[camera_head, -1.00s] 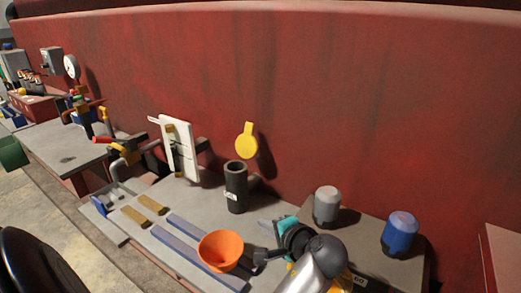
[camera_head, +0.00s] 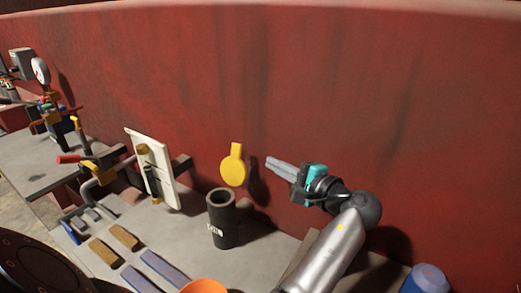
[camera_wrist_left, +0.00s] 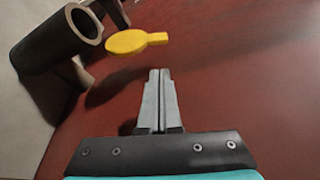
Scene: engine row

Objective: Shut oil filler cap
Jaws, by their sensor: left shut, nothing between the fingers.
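The oil filler is a dark upright tube (camera_head: 222,218) on the grey bench, with its round mouth uncovered. The yellow cap (camera_head: 233,170), a round disc with a short tab, stands raised above and behind the mouth, near the red wall. My left gripper (camera_head: 270,163) is shut and empty, to the right of the cap and apart from it. In the left wrist view the closed fingers (camera_wrist_left: 159,75) point toward the cap (camera_wrist_left: 136,41), with a gap between. The tube (camera_wrist_left: 60,40) lies beyond at upper left. My right gripper is not in view.
An orange funnel (camera_head: 205,286) sits at the front of the bench. A white panel (camera_head: 152,170) stands left of the tube. A blue-topped cylinder (camera_head: 428,279) is at lower right. The red wall (camera_head: 330,80) rises close behind my left gripper.

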